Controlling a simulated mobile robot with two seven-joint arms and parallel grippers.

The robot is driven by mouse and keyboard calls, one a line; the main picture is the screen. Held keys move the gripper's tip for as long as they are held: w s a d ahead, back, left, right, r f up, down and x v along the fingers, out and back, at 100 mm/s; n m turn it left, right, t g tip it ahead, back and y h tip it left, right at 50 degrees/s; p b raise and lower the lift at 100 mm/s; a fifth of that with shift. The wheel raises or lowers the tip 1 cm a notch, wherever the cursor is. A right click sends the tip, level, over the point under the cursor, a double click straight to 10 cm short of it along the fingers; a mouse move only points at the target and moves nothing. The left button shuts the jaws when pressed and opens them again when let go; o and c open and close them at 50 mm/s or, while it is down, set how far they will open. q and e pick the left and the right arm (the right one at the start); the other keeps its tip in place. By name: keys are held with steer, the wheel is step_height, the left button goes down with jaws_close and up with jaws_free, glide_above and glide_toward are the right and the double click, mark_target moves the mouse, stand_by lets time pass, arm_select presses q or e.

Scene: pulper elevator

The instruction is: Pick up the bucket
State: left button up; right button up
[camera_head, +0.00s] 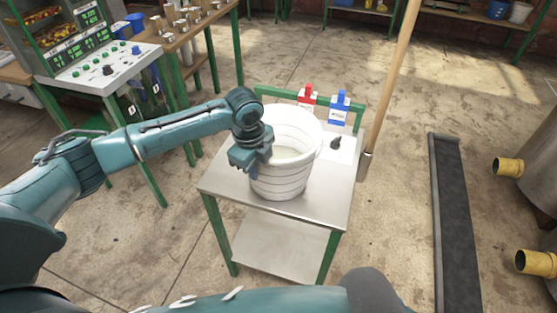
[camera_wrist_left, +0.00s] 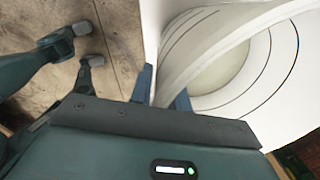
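The white ribbed bucket (camera_head: 281,181) stands upright on a small metal-topped cart (camera_head: 327,195) with a green frame. My left gripper (camera_head: 262,156) is at the bucket's left rim, pointing down. In the left wrist view the bucket (camera_wrist_left: 285,75) fills the upper right. The left gripper's two blue-grey fingers (camera_wrist_left: 163,92) stand close together, one outside the wall and one inside, with the rim between them. The bucket's inside looks pale and empty. My right gripper is not in view.
A control panel (camera_head: 105,68) is at left; yellow pipe ends (camera_head: 508,166) are at right.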

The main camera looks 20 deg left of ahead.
arm_select(q)
jaws_close()
stand_by(1.0)
steer(key=shift+w+r, duration=0.15)
steer(key=shift+r, duration=0.05)
